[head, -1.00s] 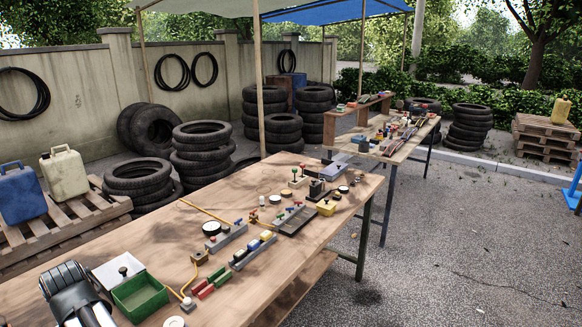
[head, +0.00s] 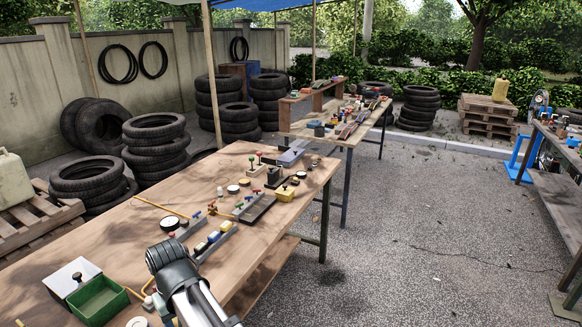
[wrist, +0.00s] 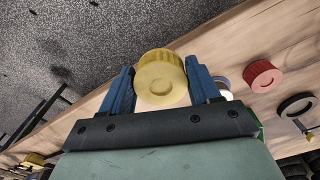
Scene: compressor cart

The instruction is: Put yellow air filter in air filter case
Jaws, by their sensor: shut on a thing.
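The yellow air filter (wrist: 160,78) is a short, ribbed, round piece with a dished end. In the wrist view it sits between the two blue fingers of my gripper (wrist: 160,88), which is shut on it. Table and gravel show behind it. In the head view my arm reaches in from the bottom, and neither the gripper nor the held filter can be made out. I cannot pick out the air filter case for sure in either view.
The wooden table (head: 95,228) holds a green bin (head: 98,300), a white box (head: 72,276) and several small parts. A red ribbed round piece (wrist: 263,76) and a black ring (wrist: 296,105) lie on it. Another bench (head: 560,190) stands at right, across open gravel (head: 420,230).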

